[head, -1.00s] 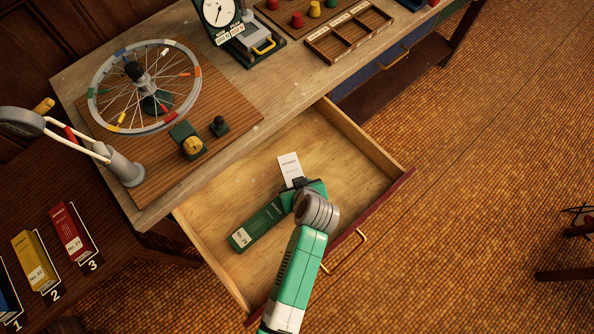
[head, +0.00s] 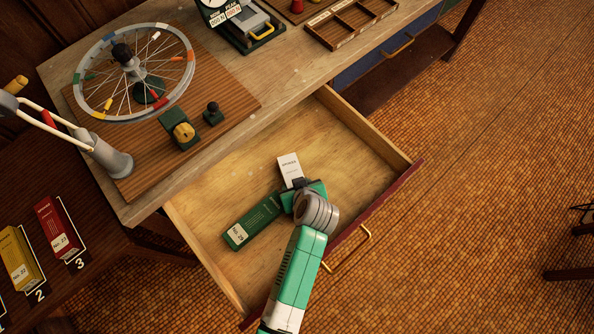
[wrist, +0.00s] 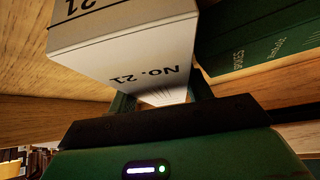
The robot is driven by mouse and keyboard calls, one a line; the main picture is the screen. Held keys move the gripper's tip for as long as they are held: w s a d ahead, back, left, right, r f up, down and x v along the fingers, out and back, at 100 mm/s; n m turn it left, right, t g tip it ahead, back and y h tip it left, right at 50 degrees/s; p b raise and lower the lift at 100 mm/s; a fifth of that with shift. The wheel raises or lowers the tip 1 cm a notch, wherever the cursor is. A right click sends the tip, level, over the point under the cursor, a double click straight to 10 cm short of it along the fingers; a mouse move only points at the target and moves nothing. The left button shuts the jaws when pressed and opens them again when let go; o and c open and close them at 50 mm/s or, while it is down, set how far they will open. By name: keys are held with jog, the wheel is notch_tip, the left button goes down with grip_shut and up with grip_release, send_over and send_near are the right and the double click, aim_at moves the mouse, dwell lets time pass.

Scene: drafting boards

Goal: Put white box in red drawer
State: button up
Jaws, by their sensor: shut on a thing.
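The white box (head: 290,168) is in my gripper (head: 297,184), over the inside of the open drawer with the red front (head: 392,197). In the wrist view the white box (wrist: 150,52), marked No. 21, sits between the two fingers (wrist: 162,98). My gripper is shut on it. My wrist hides part of the box in the head view, and I cannot tell whether its underside touches the drawer floor (head: 330,150). A green box (head: 252,222) lies in the drawer to the left of my gripper; it also shows in the wrist view (wrist: 262,40).
The workbench above the drawer holds a spoked wheel (head: 135,75), a scale (head: 245,25) and a divided wooden tray (head: 350,22). A red box (head: 60,228) and a yellow box (head: 20,258) stand on the dark shelf at left. The drawer's far right part is clear.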

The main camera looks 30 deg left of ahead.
jog(key=shift+f+b, duration=0.45)
jog(key=shift+f, duration=0.35)
